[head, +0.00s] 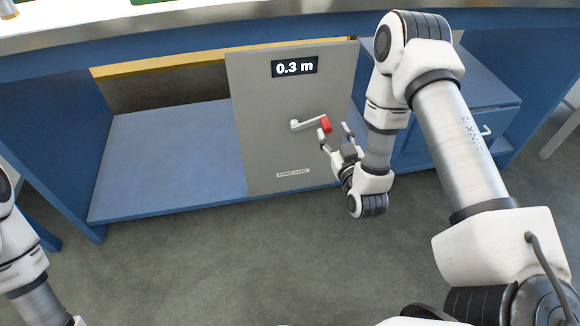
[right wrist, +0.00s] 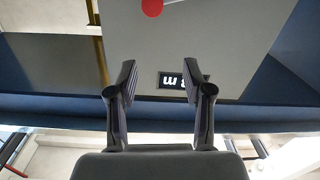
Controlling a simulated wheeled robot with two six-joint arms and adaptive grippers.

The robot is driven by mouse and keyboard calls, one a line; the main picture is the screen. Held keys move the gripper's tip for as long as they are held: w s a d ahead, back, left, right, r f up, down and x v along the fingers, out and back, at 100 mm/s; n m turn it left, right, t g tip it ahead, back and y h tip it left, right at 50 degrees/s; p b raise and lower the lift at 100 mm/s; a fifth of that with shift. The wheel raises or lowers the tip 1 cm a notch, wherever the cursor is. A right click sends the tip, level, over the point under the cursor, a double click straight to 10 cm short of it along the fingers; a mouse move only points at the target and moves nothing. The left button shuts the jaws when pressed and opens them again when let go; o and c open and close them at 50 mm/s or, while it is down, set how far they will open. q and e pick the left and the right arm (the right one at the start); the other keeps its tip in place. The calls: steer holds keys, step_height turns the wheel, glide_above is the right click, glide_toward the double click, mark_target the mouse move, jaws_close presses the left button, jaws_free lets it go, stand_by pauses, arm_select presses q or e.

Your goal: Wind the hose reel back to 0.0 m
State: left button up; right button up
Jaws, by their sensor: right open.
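A grey panel (head: 270,140) carries a black display (head: 295,67) reading 0.3 m. Below the display is a crank (head: 307,123) with a light arm pointing right and a red knob (head: 326,124) at its end. My right gripper (head: 334,132) is open and empty, with its fingers close to the knob. In the right wrist view, the knob (right wrist: 152,8) is at the top edge, beyond the open fingers (right wrist: 168,80). The display (right wrist: 182,80) shows upside down there, partly covered by a finger. My left gripper is out of view.
A blue bench surrounds the panel, with an open blue shelf (head: 170,155) to its left and a blue drawer unit (head: 475,125) to its right. The grey floor (head: 240,260) in front is clear.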

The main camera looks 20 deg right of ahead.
mark_target(329, 131)
steer(key=shift+m+h, duration=0.3)
steer(key=f+b, duration=0.1)
steer(key=f, duration=0.1)
steer(key=w+d+f+b, duration=0.1)
steer(key=f+b, duration=0.1)
steer(key=f, duration=0.1)
steer(key=shift+w+d+f, duration=0.2)
steer(key=shift+d+f, duration=0.05)
steer(key=shift+f, duration=0.05)
steer(key=b+x, duration=0.1)
steer(key=x, duration=0.2)
steer(key=b+x, duration=0.1)
steer(key=x, duration=0.3)
steer(key=shift+r, duration=0.2)
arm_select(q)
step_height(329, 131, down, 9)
arm_select(e)
jaws_close()
